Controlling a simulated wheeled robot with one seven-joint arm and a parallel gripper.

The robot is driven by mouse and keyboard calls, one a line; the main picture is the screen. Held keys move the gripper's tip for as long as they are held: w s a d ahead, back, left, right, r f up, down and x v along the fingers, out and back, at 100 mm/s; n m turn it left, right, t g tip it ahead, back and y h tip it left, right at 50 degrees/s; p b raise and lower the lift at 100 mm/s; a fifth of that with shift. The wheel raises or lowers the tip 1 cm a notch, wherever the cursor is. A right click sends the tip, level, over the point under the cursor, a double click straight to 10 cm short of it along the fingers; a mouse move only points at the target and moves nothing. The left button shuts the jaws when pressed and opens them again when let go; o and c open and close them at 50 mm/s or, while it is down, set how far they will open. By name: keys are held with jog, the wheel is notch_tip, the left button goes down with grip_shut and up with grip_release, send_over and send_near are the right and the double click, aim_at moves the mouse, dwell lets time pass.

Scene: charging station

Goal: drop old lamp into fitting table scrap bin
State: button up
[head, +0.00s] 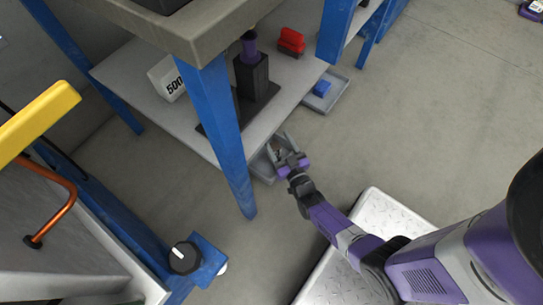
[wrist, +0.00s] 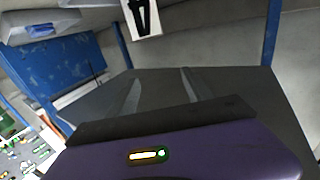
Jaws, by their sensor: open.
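My gripper (head: 279,143) is low beside the edge of the lower shelf, over or next to a small grey tray (head: 263,168). In the wrist view its two fingers (wrist: 162,90) are apart, with nothing visible between them. I cannot make out the old lamp in either view. No bin is clearly recognisable as the scrap bin. The small grey tray is partly hidden by my gripper, and I cannot tell what is in it. A second grey tray (head: 341,92) beyond it holds a blue block (head: 322,88).
A workbench (head: 215,33) with blue legs stands over the lower shelf (head: 128,72). A blue leg (head: 222,140) stands left of my gripper.

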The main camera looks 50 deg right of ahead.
jog(key=p+v, duration=0.1)
jog(key=v, duration=0.4)
jog(key=shift+s+a, duration=0.25)
jog(key=shift+s, duration=0.1)
